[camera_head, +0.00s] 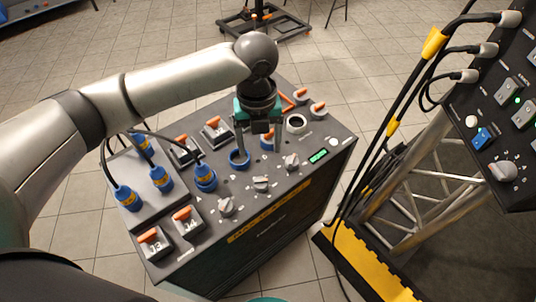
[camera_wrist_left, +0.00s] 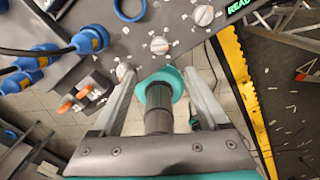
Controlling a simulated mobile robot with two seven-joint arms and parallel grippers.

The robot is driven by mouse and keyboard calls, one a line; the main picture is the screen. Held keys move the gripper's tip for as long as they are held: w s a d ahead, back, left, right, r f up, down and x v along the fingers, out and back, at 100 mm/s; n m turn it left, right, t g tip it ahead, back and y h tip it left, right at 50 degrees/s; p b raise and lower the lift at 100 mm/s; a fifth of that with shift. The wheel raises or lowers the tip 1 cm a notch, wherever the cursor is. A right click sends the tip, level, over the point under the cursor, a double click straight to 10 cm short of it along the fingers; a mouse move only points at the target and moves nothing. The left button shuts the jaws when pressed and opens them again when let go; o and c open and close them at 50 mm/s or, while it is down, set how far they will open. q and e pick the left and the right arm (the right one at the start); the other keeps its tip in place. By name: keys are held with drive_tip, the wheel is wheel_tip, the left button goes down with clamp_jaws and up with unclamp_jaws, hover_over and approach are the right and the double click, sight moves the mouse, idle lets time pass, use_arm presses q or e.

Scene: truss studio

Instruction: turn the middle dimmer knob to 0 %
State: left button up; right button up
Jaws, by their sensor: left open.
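Three grey dimmer knobs stand in a slanting row along the console's front edge. The middle knob (camera_head: 261,184) sits between the near-left knob (camera_head: 226,206) and the far-right knob (camera_head: 291,161). In the left wrist view the middle knob (camera_wrist_left: 159,45) lies beyond and roughly between the fingertips, with the others at each side. My left gripper (camera_head: 262,148) is open and empty, pointing down above the console, behind the middle knob in the head view. Its two spread fingers also show in the left wrist view (camera_wrist_left: 160,74). The knob's exact setting is too small to read. My right gripper is not visible.
Blue plugs with cables (camera_head: 161,179) and orange-handled switches (camera_head: 186,219) crowd the console's left side. A blue socket ring (camera_head: 239,157) is near the gripper. A green display (camera_head: 318,156) is at right. A truss with hanging cables and another panel (camera_head: 502,171) stands farther right.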

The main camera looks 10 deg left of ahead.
use_arm(q)
drive_tip(key=b, duration=0.1)
approach(260, 180)
drive_tip(key=shift+s+f, duration=0.1)
wheel_tip(260, 180, down, 8)
drive_tip(key=shift+d+b, duration=0.1)
drive_tip(key=shift+b, duration=0.85)
drive_tip(key=shift+f, duration=0.75)
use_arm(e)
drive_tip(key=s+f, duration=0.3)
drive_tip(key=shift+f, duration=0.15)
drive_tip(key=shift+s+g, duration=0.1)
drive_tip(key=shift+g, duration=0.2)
use_arm(q)
drive_tip(key=shift+c, duration=0.8)
clamp_jaws()
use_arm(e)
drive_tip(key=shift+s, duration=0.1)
